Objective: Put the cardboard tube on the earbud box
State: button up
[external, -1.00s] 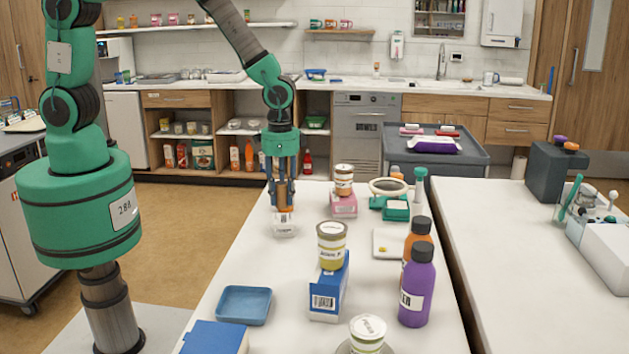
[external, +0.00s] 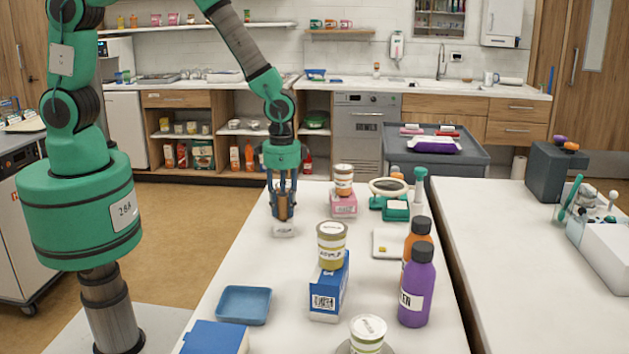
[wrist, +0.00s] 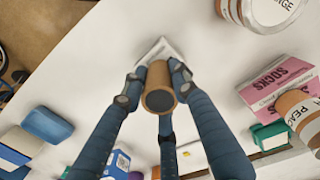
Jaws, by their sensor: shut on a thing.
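The brown cardboard tube (external: 283,207) is upright between the fingers of my gripper (external: 283,212), which is shut on it. In the wrist view I look down on the tube's round end (wrist: 159,100), with the blue fingers around it. The earbud box appears to be the small white box (external: 284,230) on the table directly below the tube. Its pale edge shows past the tube in the wrist view (wrist: 163,47). The tube's lower end is at or just above the box top; I cannot tell whether they touch. The fingers and tube hide part of the box.
A pink socks box (external: 344,208) with a jar (external: 343,180) on it stands close to the right. A blue box (external: 330,288) topped by a jar (external: 331,246) is nearer the camera. A blue tray (external: 244,305) lies front left. The table left of my gripper is clear.

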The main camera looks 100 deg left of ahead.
aim_at(283, 194)
jog(key=shift+f, duration=0.2)
jog(key=o, duration=0.9)
jog(key=shift+r, duration=0.2)
notch_tip(283, 194, up, 12)
jog(key=shift+p, duration=0.7)
